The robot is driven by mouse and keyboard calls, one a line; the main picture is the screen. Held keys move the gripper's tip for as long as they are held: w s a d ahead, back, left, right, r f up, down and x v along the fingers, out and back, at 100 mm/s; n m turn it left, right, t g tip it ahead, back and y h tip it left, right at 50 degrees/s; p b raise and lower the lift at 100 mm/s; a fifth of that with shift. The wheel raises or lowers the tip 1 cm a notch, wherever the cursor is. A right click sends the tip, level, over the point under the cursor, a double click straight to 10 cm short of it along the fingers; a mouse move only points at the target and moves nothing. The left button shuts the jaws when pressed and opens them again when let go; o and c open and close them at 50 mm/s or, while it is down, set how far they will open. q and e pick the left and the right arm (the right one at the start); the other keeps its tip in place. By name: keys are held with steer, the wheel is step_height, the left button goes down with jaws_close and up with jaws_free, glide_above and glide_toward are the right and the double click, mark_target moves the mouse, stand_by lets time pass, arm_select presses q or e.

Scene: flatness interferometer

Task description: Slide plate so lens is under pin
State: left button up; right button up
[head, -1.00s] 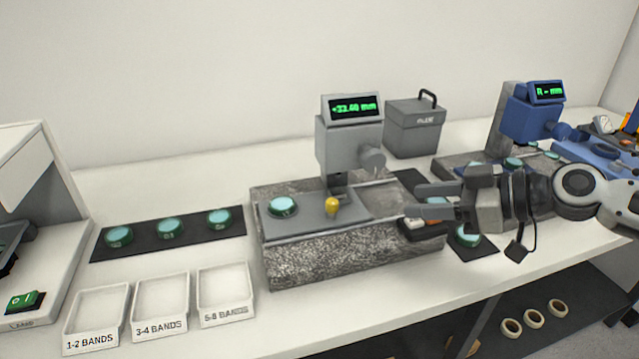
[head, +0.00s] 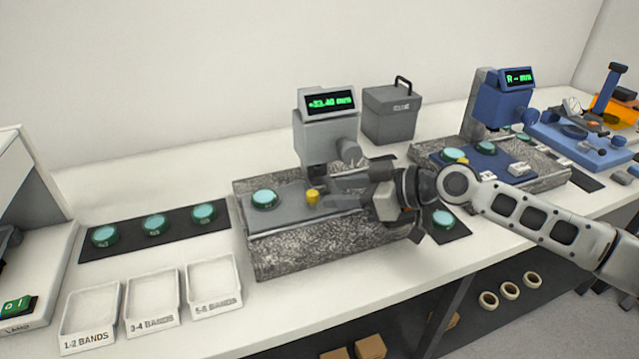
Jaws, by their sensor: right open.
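The grey sliding plate (head: 287,216) lies on a granite base (head: 300,250). A teal lens (head: 264,199) sits at the plate's left end. A yellow knob (head: 313,196) stands on the plate to the right of the lens. The grey gauge head (head: 325,138) is above the plate. Its pin is hard to make out, above the knob's area and right of the lens. The gauge display (head: 328,101) reads about +33.40 mm. My right gripper (head: 328,192) is open, its fingers pointing left, close to the knob; I cannot tell whether they touch it. My left gripper is out of view.
A dark mat (head: 155,230) with several lenses and three white trays (head: 152,299) are at the left. A grey lidded box (head: 391,115) stands behind the gauge. A blue gauge (head: 500,105) with its own plate stands at the right.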

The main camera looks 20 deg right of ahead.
mark_target(317, 194)
steer(key=shift+p+x, duration=0.5)
steer(key=shift+x, duration=2.15)
steer(key=shift+d, duration=0.1)
jaws_close()
